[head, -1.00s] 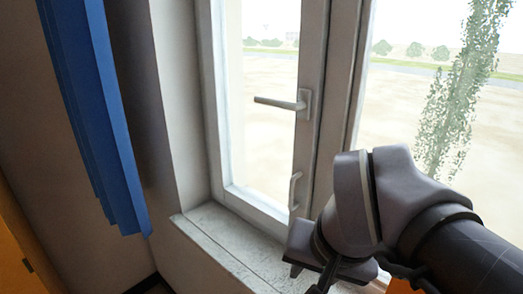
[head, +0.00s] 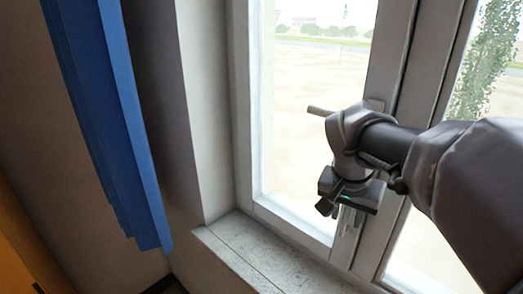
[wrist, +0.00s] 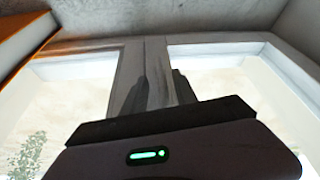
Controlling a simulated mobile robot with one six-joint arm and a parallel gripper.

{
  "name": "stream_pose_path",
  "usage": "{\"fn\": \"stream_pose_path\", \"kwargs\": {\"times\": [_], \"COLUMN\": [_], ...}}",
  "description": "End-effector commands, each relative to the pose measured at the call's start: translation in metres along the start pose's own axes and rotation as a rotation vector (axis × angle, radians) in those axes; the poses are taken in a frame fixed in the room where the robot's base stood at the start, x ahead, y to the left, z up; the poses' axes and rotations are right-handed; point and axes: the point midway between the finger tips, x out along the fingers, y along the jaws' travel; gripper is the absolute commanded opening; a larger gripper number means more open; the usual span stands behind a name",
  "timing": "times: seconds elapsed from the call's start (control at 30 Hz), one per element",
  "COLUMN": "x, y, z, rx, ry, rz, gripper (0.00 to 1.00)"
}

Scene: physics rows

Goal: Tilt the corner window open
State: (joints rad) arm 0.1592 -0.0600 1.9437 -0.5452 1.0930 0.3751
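The corner window (head: 384,80) has a pale frame, and its left sash looks closed. Its lever handle (head: 320,111) points left, roughly level; my wrist hides the rest of it. My gripper (head: 349,195) is in front of the sash's right upright, below the lever. It covers the place of the small vertical pull handle, of which I cannot clearly tell any part. In the wrist view my gripper (wrist: 161,88) has its two dark fingers apart, with the pale upright behind and between them. I cannot tell whether they touch anything.
A blue curtain (head: 105,130) hangs at the left, clear of the window. The stone sill (head: 235,255) below is bare. The wall reveal (head: 195,100) stands close to the sash's left side.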

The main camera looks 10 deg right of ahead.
Motion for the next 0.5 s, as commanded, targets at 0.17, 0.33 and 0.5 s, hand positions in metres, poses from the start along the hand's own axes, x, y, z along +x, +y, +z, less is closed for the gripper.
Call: {"fn": "stream_pose_path", "kwargs": {"times": [0.17, 0.33, 0.5], "x": [0.021, 0.025, 0.024], "y": [0.000, 0.000, 0.000], "z": [0.000, 0.000, 0.000], "rx": [0.000, -0.001, -0.001], "ry": [0.000, 0.001, 0.001], "rz": [0.001, -0.001, -0.001], "gripper": [0.34, 0.34, 0.32]}}
